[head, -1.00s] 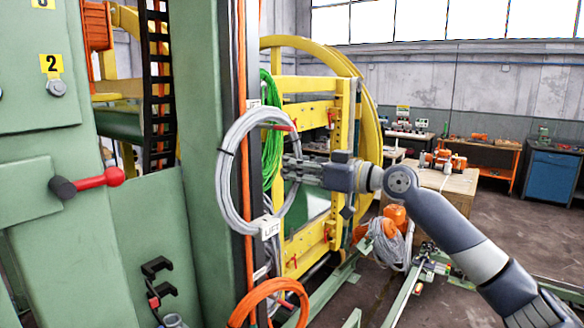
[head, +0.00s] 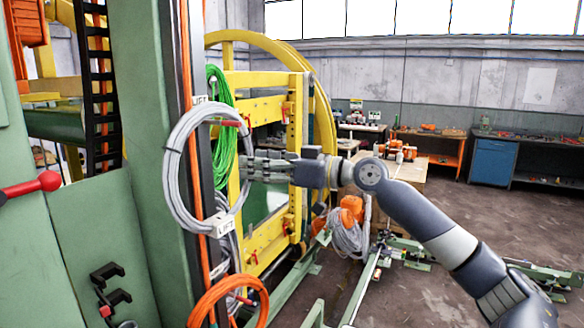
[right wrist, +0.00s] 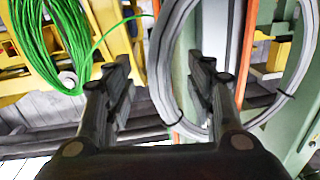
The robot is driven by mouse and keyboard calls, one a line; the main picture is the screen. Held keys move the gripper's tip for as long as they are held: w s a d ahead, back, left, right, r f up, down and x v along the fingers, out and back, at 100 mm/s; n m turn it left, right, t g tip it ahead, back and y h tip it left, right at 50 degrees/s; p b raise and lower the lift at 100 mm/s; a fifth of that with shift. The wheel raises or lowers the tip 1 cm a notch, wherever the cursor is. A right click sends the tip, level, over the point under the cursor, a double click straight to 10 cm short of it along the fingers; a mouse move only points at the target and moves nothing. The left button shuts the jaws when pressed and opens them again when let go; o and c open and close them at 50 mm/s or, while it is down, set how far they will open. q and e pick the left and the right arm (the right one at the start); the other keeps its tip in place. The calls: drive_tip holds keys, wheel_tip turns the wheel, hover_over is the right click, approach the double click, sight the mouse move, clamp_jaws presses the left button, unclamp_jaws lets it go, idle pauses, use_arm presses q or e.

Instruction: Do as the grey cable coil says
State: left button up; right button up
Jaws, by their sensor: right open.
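The grey cable coil (head: 172,178) hangs on a red peg (head: 232,124) on the green column. My right gripper (head: 246,167) is at the coil's right edge, in front of the yellow frame. In the right wrist view the fingers (right wrist: 168,80) are apart, and the coil's near strand (right wrist: 160,62) runs between them without being gripped. The coil's far side (right wrist: 299,75) lies beyond the right finger. My left gripper is not in view.
A green cable bundle (head: 219,100) hangs behind the grey coil; it also shows in the right wrist view (right wrist: 45,35). An orange coil (head: 207,303) hangs below. A red-knobbed lever (head: 48,181) is at left. Open floor (head: 440,220) lies at right.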

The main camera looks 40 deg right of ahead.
drive_tip(key=v, duration=0.8)
idle(0.4)
drive_tip(key=shift+r, duration=0.1)
